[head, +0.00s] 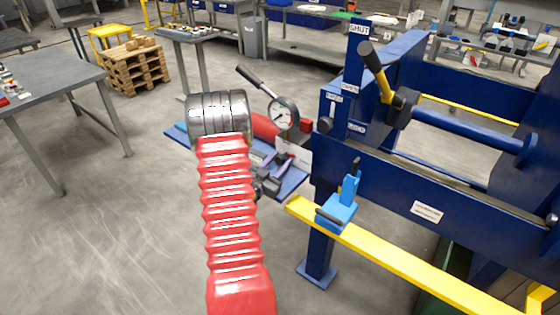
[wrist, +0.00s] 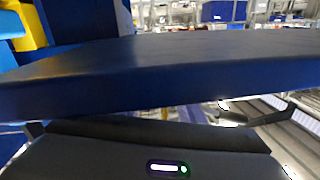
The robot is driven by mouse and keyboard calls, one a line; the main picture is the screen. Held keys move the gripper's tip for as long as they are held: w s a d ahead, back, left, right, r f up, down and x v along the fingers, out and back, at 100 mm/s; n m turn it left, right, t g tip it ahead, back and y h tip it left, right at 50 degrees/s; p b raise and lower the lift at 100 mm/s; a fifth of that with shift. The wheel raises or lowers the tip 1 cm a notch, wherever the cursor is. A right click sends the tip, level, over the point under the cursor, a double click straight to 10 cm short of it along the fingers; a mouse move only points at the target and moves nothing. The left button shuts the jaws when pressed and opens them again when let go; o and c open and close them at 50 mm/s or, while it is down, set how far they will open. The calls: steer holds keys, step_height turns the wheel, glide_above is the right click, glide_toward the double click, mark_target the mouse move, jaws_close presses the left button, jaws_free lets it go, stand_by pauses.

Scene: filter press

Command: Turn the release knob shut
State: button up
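The round black knob (head: 325,125) on the near left post of the blue press is probably the release knob. A small white label (head: 334,97), too small to read surely, sits above it. Its turned position cannot be told. My gripper (wrist: 148,122) shows in the wrist view with its two dark fingers wide apart and nothing seen between them. A broad blue surface (wrist: 160,75) crosses close in front of it. In the head view my red arm hides most of the gripper. The knob is not recognisable in the wrist view.
A pressure gauge (head: 283,112) and a red cylinder (head: 265,127) stand on a blue plate (head: 178,133) left of the press. A yellow rail (head: 400,262) crosses in front.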

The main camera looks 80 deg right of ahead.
steer(key=shift+c, duration=0.4)
steer(key=c, duration=0.6)
steer(key=shift+d, duration=0.15)
steer(key=shift+c, duration=0.2)
steer(key=shift+n, duration=0.3)
steer(key=shift+a+n+y, duration=0.2)
steer(key=shift+n+y, duration=0.3)
steer(key=shift+n, duration=2)
steer(key=shift+f, duration=0.1)
steer(key=o, duration=0.7)
